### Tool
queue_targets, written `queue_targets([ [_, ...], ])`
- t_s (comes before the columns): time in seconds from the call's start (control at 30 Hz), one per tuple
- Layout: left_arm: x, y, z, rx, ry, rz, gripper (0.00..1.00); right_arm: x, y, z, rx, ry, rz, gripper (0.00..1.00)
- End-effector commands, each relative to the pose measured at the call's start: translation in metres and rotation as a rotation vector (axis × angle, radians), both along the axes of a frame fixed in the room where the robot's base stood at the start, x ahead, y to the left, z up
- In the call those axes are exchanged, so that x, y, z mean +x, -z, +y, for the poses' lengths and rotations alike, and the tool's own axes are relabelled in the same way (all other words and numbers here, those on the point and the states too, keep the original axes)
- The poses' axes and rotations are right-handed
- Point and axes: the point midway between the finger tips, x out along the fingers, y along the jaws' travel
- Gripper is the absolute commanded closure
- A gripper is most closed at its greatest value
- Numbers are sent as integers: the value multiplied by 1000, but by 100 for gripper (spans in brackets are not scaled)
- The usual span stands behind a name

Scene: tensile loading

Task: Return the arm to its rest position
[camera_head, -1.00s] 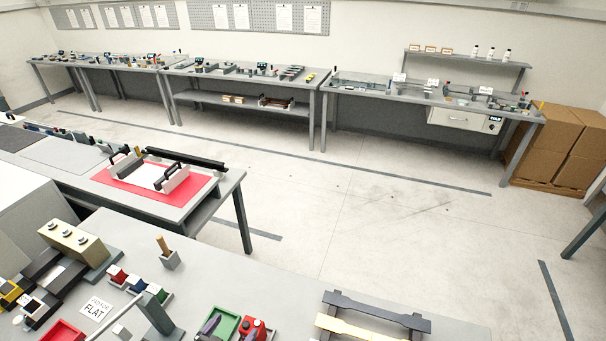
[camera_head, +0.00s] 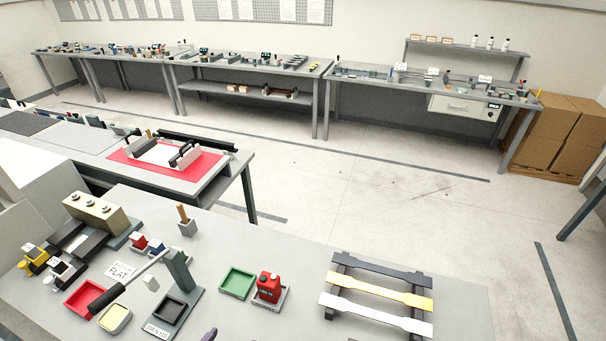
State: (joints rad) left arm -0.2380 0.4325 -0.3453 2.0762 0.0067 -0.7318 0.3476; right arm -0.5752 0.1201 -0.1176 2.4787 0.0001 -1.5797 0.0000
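A dark purple-grey tip (camera_head: 210,335), apparently a finger of my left gripper, just shows at the bottom edge of the head view. The rest of that gripper is out of frame, so its opening and any load are hidden. The tip is in front of the green tray (camera_head: 238,283) and apart from it. My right gripper is not in view. Three dog-bone bars, black (camera_head: 378,264), yellow (camera_head: 380,291) and white (camera_head: 377,315), lie across a dark rack (camera_head: 331,313) on the near table.
A second table with a red mat (camera_head: 206,167) stands behind. Clear tabletop lies right of the rack.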

Motion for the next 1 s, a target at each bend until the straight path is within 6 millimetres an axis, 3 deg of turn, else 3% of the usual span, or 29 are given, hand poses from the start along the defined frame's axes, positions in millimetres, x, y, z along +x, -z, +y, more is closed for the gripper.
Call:
queue_targets([
  [0.03,-11,12,0,7,-14,37,0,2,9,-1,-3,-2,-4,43],
  [0.27,-66,42,11,73,-70,247,0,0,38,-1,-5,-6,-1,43],
  [0.6,-194,75,42,151,-106,684,0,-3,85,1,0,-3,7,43],
  [0.63,-188,46,41,155,-103,670,0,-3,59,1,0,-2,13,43],
  [1.0,-186,-50,41,156,-103,664,0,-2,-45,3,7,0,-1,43],
])
